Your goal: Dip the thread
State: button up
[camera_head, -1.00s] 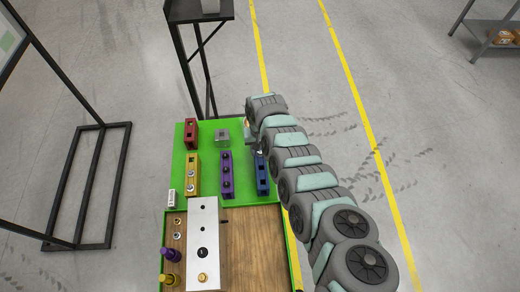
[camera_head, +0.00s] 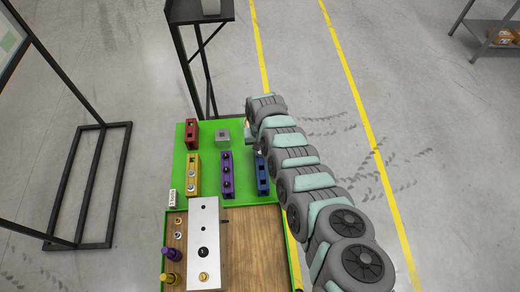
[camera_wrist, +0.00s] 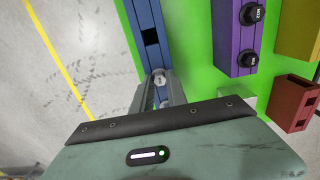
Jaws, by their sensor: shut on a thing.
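My gripper (camera_wrist: 160,85) is shut on a small silver bolt (camera_wrist: 160,77), whose round head shows between the fingertips in the wrist view. Its thread is hidden below. The fingers are over the far end of the blue block (camera_wrist: 147,22), which also stands on the green mat in the head view (camera_head: 262,178). I cannot tell whether the bolt touches the block. A grey square container (camera_head: 222,136) with a dark opening stands to the left of the gripper in the head view; what is inside cannot be made out.
A purple block (camera_head: 227,176) and a yellow block (camera_head: 193,174) hold several parts. A red block (camera_head: 191,134) stands at the back left. A silver plate with holes (camera_head: 204,215) lies on the wooden front area (camera_head: 253,250). Green mat (camera_head: 207,155) is free between the blocks.

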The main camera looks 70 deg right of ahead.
aim_at(260, 153)
grip_shut()
dwell(0.6)
jog(key=shift+r, duration=0.15)
notch_tip(260, 153, up, 7)
jog(key=p, duration=0.7)
dwell(0.3)
